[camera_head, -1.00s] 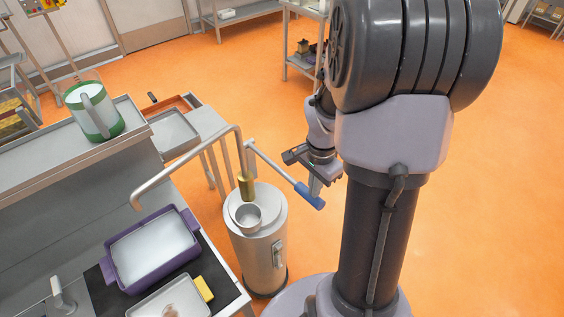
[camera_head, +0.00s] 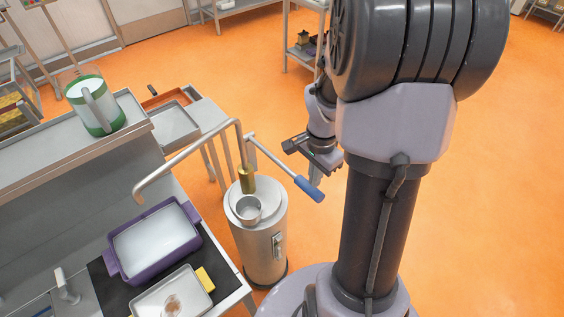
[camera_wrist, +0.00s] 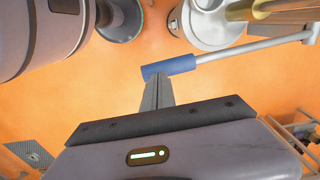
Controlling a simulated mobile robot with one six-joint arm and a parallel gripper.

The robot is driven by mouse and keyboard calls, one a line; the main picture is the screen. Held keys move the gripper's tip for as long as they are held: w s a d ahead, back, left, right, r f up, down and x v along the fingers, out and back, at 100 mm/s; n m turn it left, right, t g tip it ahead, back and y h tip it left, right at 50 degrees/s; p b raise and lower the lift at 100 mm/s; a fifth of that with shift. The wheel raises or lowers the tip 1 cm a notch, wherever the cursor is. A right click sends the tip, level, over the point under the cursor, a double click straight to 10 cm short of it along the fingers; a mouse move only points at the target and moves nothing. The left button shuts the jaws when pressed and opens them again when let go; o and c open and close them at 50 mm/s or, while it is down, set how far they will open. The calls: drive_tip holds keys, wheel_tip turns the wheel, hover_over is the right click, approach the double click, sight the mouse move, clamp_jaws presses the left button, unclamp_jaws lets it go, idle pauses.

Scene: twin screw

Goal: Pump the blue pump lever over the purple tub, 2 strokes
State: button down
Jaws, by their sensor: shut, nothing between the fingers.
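The pump lever (camera_head: 270,155) is a pale rod with a blue grip (camera_head: 309,189), slanting down to the right from the pump head. The blue grip also shows in the wrist view (camera_wrist: 169,68). My gripper (camera_wrist: 157,80) is shut and empty, its fingertips at the blue grip's edge; I cannot tell whether they touch. In the head view my gripper (camera_head: 316,180) is right behind the grip. The pump's bent spout (camera_head: 187,155) reaches left over the purple tub (camera_head: 123,274), which holds something white. I cannot see any liquid flowing.
The pump stands on a grey cylinder (camera_head: 262,245) with a small metal cup (camera_head: 248,209) on top. A tray (camera_head: 150,305) and a yellow sponge (camera_head: 206,279) lie by the tub. A green-banded jug (camera_head: 97,106) stands on the shelf. Orange floor is open to the right.

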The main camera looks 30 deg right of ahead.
drive_tip(key=shift+f+b, duration=6.9)
drive_tip(key=shift+f, duration=0.65)
wheel_tip(320, 180, up, 15)
drive_tip(key=p, duration=1.2)
drive_tip(key=shift+r, duration=0.1)
wheel_tip(320, 180, up, 5)
drive_tip(key=p, duration=0.3)
drive_tip(key=shift+p, duration=0.35)
drive_tip(key=s+a+f+n+t+b, duration=0.2)
drive_tip(key=a+f+n+b, duration=0.1)
drive_tip(key=a+b, duration=0.5)
drive_tip(key=s+a+f+n+t+y+b, duration=0.1)
drive_tip(key=s+a+f+n+t+b, duration=0.1)
drive_tip(key=a+n+b, duration=0.3)
drive_tip(key=s+a+f+n+t+y+b, duration=0.1)
drive_tip(key=s+a+f+n+b, duration=0.2)
drive_tip(key=a+b, duration=0.8)
drive_tip(key=shift+f+n+t, duration=0.35)
drive_tip(key=shift+n+t, duration=0.05)
drive_tip(key=shift+n, duration=0.5)
